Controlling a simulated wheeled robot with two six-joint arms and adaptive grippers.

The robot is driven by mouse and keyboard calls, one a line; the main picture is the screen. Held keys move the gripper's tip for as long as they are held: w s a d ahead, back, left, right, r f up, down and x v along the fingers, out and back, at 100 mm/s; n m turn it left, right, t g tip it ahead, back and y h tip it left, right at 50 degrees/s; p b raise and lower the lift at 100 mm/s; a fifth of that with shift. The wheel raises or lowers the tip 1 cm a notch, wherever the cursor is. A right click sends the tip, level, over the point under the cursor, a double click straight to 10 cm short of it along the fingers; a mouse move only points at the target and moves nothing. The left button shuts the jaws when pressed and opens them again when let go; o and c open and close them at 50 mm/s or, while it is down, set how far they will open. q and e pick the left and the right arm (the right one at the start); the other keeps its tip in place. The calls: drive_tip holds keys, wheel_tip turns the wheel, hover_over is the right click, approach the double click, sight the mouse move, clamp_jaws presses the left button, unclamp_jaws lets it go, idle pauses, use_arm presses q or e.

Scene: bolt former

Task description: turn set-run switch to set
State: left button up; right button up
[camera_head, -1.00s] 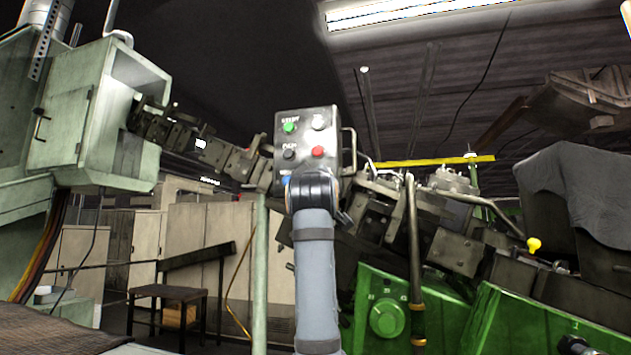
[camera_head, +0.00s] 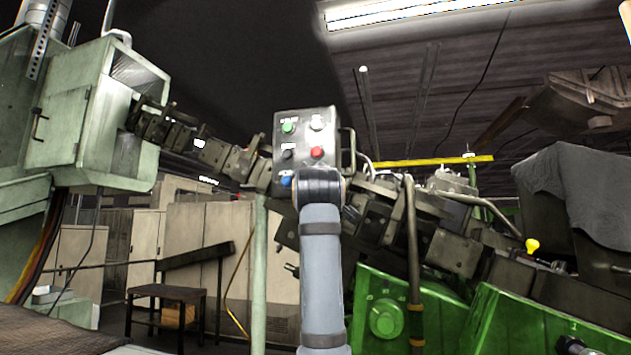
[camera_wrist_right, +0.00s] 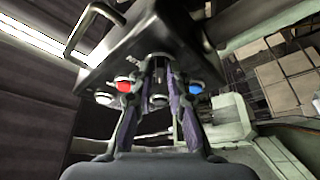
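A grey control box (camera_head: 327,125) stands near the middle of the head view, with green, white, black, red and blue buttons. The red button (camera_head: 317,152) and blue button (camera_head: 286,181) show beside my right arm, which hides the box's lower right, where the set-run switch is. In the right wrist view my right gripper (camera_wrist_right: 160,68) has its two fingers drawn in against the box face around a small dark knob, seemingly the switch, mostly covered by the fingertips. The red button (camera_wrist_right: 124,87) lies left of the fingers and the blue button (camera_wrist_right: 195,88) right. My left gripper is not in view.
A metal handle (camera_head: 349,150) sticks out from the box's right side. A green machine (camera_head: 386,315) with dark chain-like parts stands right and behind. A green cabinet (camera_head: 60,130) is at left, a small dark table (camera_head: 165,293) lower left.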

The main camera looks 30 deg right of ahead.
drive_tip(key=shift+o, duration=1)
drive_tip(key=v, duration=1.2)
